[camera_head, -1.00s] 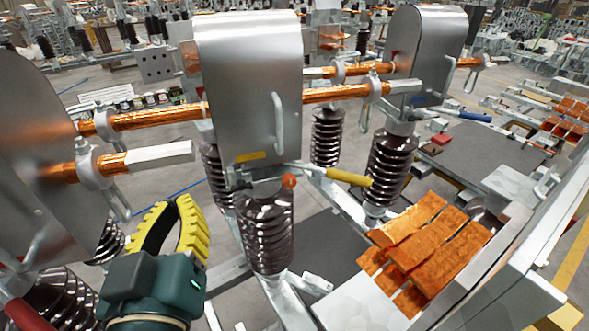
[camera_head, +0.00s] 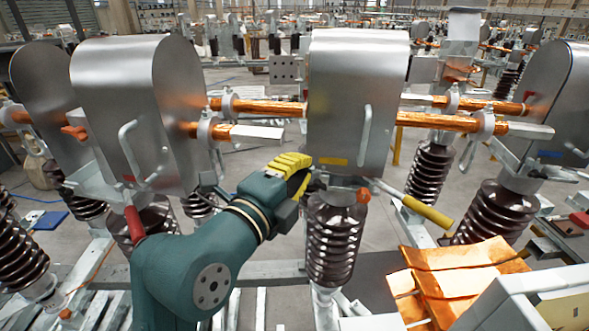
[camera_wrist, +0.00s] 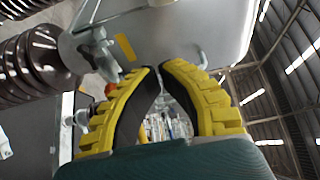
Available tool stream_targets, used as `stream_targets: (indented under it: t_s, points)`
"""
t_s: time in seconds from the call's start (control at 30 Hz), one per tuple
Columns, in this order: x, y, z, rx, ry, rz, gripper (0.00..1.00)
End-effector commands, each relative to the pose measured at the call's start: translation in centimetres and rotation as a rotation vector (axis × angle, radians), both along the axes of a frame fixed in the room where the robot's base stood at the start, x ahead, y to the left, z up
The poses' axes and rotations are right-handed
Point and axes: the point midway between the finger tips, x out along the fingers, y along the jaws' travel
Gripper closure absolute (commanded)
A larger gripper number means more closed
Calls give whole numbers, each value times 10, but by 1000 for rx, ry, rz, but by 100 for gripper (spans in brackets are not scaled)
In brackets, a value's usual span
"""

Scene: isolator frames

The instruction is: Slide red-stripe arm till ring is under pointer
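The red-striped housing (camera_head: 118,125) stands at left, with a red handle (camera_head: 133,223) below. A copper arm (camera_head: 228,132) sticks out of it to the right. A grey ring (camera_head: 207,133) is on this arm, close to the housing, and a pale hexagonal end (camera_head: 258,134) points right. I cannot make out which part is the pointer. My gripper (camera_head: 304,166) is right of and below that end, at the lower left of the yellow-striped housing (camera_head: 355,95). The wrist view shows its yellow fingers (camera_wrist: 161,68) with a narrow gap at the tips and nothing held between them.
The yellow-striped housing also shows close ahead in the wrist view (camera_wrist: 180,30). A yellow handle (camera_head: 428,212) and an orange knob (camera_head: 362,196) are below it. Copper plates (camera_head: 465,275) lie at lower right.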

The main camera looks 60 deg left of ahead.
Motion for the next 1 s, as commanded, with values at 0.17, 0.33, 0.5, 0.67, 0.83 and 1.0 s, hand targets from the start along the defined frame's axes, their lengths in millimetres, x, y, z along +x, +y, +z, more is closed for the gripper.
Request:
stream_targets:
  t_s: [0.17, 0.33, 0.5, 0.67, 0.83, 1.0]
  points:
    - [37, 16, 5, -1, 0, -2, 100]
    - [23, 38, 3, -2, -1, 6, 100]
    - [14, 47, 1, -1, -2, 2, 100]
    - [13, 48, 0, 0, -1, 1, 100]
    - [13, 48, 0, 0, -1, 1, 100]
    - [9, 52, -5, 1, -2, 2, 100]
